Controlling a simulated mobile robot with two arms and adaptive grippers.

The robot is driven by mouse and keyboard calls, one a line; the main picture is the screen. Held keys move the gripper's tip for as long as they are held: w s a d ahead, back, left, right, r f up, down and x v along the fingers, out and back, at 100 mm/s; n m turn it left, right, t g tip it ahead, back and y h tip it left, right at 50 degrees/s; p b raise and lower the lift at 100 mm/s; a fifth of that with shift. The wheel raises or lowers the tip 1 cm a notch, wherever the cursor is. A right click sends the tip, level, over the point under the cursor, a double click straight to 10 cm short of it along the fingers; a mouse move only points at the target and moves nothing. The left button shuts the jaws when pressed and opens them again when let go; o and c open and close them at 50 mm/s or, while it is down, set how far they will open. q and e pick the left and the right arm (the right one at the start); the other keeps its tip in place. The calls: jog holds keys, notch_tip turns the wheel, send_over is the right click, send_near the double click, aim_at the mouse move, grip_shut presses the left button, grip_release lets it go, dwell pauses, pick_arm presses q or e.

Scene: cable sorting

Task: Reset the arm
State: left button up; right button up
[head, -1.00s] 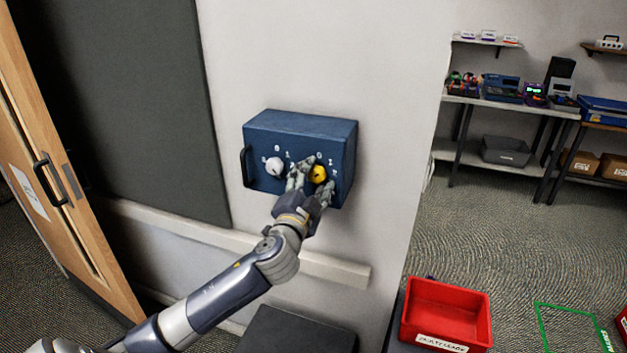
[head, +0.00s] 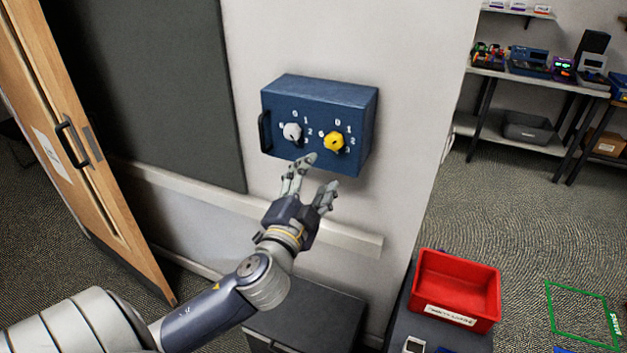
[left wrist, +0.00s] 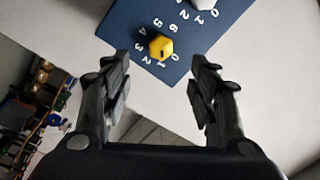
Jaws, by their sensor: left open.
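My left gripper (head: 320,172) is open and empty, just below a blue wall box (head: 318,97) in the head view. The box has a white knob (head: 292,131) on the left and a yellow knob (head: 334,142) on the right, each with numbers around it. In the left wrist view, the open gripper fingers (left wrist: 160,90) stand apart with nothing between their tips. The yellow knob (left wrist: 161,46) shows beyond them on the blue box (left wrist: 190,50), clear of both fingers. The white knob (left wrist: 203,3) is partly cut off at the top edge. My right gripper is not in view.
A dark panel (head: 165,90) and a wooden door (head: 85,150) are at the left. A pale rail (head: 200,205) runs below the box. A red bin (head: 455,290) stands at the lower right. Shelves with devices (head: 530,65) are at the back right, beyond open carpet.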

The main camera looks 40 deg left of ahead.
pick_arm(q)
jog(key=shift+s, duration=0.2)
dwell(0.4)
notch_tip(320, 180, down, 38)
jog(key=s+a+g+h+b, duration=0.1)
jog(key=a+g+h+b, duration=0.1)
jog(key=g, duration=0.5)
jog(key=s+d+f+n+g+h+b, duration=0.1)
jog(key=s+d+f+g, duration=0.1)
jog(key=s+f, duration=0.7)
jog(key=s+d+f+n+g+h, duration=0.15)
jog(key=s+f, duration=0.35)
jog(key=f, duration=0.7)
jog(key=s+d+f+g, duration=0.2)
jog(key=s+f, duration=0.3)
jog(key=s, duration=0.3)
jog(key=s+d+f+n+g+h+b, duration=0.1)
jog(key=s+d+f, duration=0.3)
jog(key=s, duration=0.5)
jog(key=s+d+f+n+g, duration=0.1)
jog(key=s+d+f+g, duration=0.2)
jog(key=s+f, duration=0.3)
jog(key=s, duration=0.3)
jog(key=shift+s+f+b, duration=0.15)
jog(key=shift+f+b, duration=0.2)
jog(key=shift+d, duration=0.1)
